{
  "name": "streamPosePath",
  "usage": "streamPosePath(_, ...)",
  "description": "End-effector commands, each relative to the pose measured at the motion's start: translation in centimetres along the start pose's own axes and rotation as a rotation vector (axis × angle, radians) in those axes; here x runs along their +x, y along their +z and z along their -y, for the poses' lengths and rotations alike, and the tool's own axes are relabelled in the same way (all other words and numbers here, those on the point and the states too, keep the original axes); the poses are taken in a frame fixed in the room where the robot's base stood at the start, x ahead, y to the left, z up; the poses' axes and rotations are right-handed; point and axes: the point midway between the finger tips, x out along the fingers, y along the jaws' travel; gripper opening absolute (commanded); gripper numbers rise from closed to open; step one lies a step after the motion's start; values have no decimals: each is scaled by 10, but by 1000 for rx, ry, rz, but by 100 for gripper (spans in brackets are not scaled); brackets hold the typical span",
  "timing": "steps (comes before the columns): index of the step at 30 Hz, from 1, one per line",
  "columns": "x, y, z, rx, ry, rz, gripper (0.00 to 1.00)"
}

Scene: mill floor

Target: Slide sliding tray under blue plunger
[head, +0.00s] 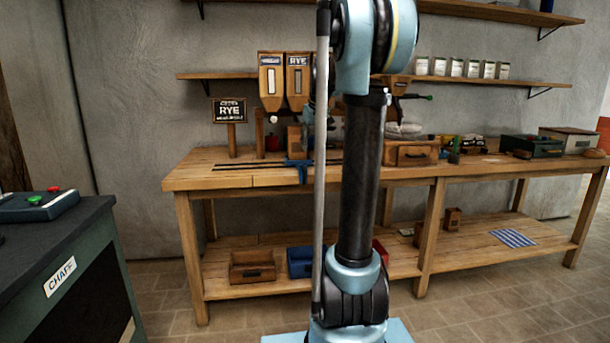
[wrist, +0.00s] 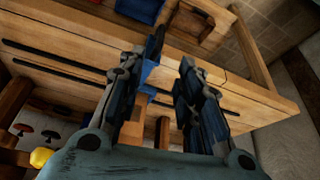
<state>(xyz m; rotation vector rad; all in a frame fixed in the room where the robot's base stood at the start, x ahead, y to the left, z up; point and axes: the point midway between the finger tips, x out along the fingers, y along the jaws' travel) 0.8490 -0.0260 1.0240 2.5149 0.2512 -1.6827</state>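In the wrist view my gripper (wrist: 171,52) has its two dark fingers spread apart over the bench, with a gap between them. A blue part (wrist: 148,72) shows beside the left finger, partly covered by it; it also seems to show at the bench front in the head view (head: 298,170). I cannot tell whether it belongs to the sliding tray or whether a finger touches it. An orange-brown wooden piece (wrist: 139,106) lies just below it. Red and dark knobs (wrist: 50,135) show at lower left. I cannot make out the blue plunger. My arm hides much of the station in the head view.
The wooden bench (head: 205,181) has dark parallel rails (head: 235,166). Two wooden hoppers (head: 270,80) and a RYE sign (head: 230,110) stand behind. A brown box (head: 252,266) and a blue box (head: 300,262) sit on the lower shelf. A CHAFF cabinet (head: 95,240) is at left.

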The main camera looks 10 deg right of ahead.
Motion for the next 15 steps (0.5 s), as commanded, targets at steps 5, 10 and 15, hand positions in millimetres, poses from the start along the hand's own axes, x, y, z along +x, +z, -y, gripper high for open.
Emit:
streamPosePath(5,32,0,0,-1,0,0,32)
streamPosePath(10,62,0,0,-1,0,0,32)
streamPosePath(15,93,0,0,0,0,0,32)
